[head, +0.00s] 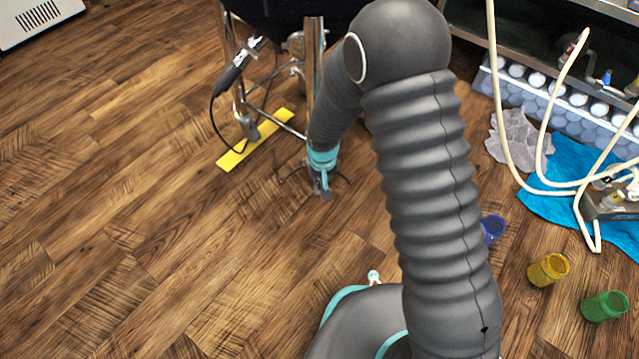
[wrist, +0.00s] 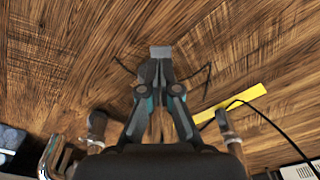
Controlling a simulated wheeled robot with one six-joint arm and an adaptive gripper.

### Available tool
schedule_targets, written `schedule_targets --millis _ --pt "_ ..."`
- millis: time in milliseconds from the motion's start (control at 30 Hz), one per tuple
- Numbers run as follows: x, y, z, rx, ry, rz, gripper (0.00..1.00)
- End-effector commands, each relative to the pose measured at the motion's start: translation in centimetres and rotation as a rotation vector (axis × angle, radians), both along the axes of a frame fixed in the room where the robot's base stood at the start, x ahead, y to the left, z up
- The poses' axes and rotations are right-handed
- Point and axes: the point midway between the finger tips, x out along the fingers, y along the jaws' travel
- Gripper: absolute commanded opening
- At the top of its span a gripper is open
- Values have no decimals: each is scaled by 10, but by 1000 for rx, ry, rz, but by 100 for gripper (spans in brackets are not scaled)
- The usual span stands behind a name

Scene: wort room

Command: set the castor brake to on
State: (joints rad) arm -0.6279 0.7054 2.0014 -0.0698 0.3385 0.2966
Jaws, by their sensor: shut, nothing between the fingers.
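A metal-legged stand (head: 314,60) holds a dark vessel at the top of the head view. In the wrist view two leg ends (wrist: 96,130) (wrist: 229,130) show, one on each side of my gripper (wrist: 160,52). I cannot make out the brake lever or its setting. My gripper is shut and empty, pointing down near the floor in front of the stand in the head view (head: 322,190). My arm hides part of the stand.
A black probe (head: 232,78) with a cable hangs on the stand's left. Wooden floor at left is clear.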

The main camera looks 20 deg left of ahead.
Motion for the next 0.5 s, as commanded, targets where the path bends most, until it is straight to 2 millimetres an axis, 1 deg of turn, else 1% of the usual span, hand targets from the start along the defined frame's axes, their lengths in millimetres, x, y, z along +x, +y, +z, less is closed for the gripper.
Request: schedule_targets --millis 33,200,333,500 --pt "0 0 11 2 -3 0 0" --pt "-3 -1 36 2 -2 0 0" --pt "-4 -1 48 0 -1 0 0" --pt "-5 -2 53 0 -1 0 0"
